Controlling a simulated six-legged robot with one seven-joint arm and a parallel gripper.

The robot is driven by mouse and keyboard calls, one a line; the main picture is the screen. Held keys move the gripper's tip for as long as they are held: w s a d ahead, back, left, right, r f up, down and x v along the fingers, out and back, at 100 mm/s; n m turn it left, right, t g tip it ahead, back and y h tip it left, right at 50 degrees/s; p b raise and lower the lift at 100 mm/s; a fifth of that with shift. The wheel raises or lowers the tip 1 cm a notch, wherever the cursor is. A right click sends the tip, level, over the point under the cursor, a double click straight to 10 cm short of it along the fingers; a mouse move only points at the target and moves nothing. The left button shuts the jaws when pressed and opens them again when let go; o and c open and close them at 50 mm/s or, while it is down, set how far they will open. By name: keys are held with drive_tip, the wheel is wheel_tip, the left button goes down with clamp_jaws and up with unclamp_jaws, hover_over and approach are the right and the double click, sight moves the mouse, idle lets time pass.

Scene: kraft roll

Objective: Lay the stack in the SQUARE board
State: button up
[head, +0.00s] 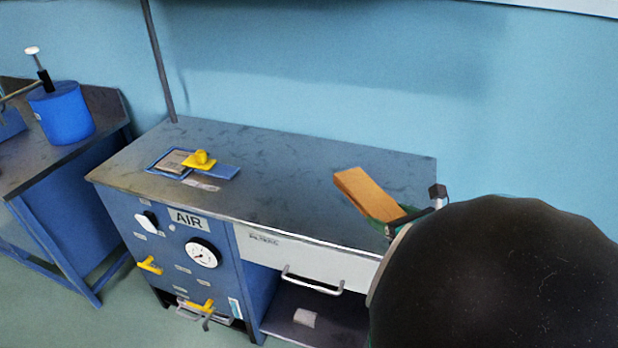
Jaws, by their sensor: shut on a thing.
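A tan-orange block-like stack (366,192) is at the right of the bench, tilted, with its far end pointing up and left. My gripper (405,216) is shut on its near end; a dark green part shows beside the jaws. My dark arm hides much of the hold. A blue-framed board (154,168) lies at the left of the bench top with a grey-brown panel inside. A yellow knobbed piece (200,160) sits at its right side, by a flat blue part (221,171). A pale label (202,185) lies in front; its writing is unreadable. The stack is well to the right of the board.
The dark bench top (290,180) is clear between board and stack. A thin post (158,60) rises at its back left corner. Below are a blue AIR panel with a gauge (203,253) and a drawer (300,256). A side table with a blue canister (62,114) stands left.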

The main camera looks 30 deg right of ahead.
drive_tip(key=shift+a+r, duration=0.1)
drive_tip(key=shift+a, duration=0.05)
drive_tip(key=shift+d, duration=0.25)
drive_tip(key=w+d+f, duration=0.2)
drive_tip(key=w+f, duration=0.1)
drive_tip(key=w, duration=0.1)
drive_tip(key=w+d+f, duration=0.1)
drive_tip(key=w+f, duration=0.2)
drive_tip(key=w+d+f, duration=0.2)
drive_tip(key=w+f, duration=0.1)
drive_tip(key=w, duration=0.1)
drive_tip(key=shift+w+d+f, duration=0.2)
drive_tip(key=shift+w+d, duration=0.1)
drive_tip(key=shift+w, duration=0.05)
drive_tip(key=shift+w+f, duration=0.2)
wheel_tip(320, 180, down, 3)
drive_tip(key=shift+d+f, duration=0.15)
drive_tip(key=o, duration=1.1)
